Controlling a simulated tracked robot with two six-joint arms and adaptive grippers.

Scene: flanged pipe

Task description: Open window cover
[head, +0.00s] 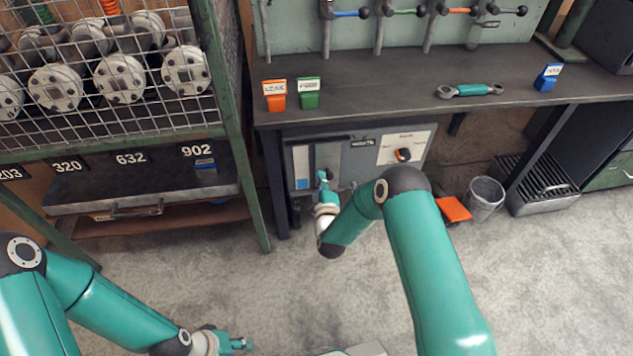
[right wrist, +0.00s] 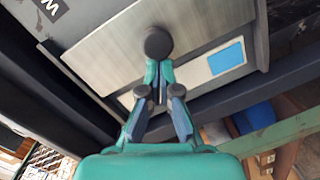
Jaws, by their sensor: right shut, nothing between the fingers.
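The window cover looks to be the brushed metal plate (right wrist: 112,55) with a round dark knob (right wrist: 158,43), seen in the right wrist view. In the head view, this plate (head: 328,155) is on the front of the grey unit (head: 364,160) under the bench. My right gripper (head: 323,177) is in front of it. In the right wrist view its fingers (right wrist: 159,75) are shut and empty, with the tips at the lower edge of the knob; I cannot tell whether they touch it. My left gripper (head: 240,343) is low in the head view, away from the unit; its finger opening is unclear.
The bench (head: 385,85) overhangs the unit, with a bench leg (head: 276,185) to its left. A mesh rack (head: 110,85) stands at left. An orange item (head: 454,209) and a bin (head: 485,198) are right of my right arm. The floor in front is mostly clear.

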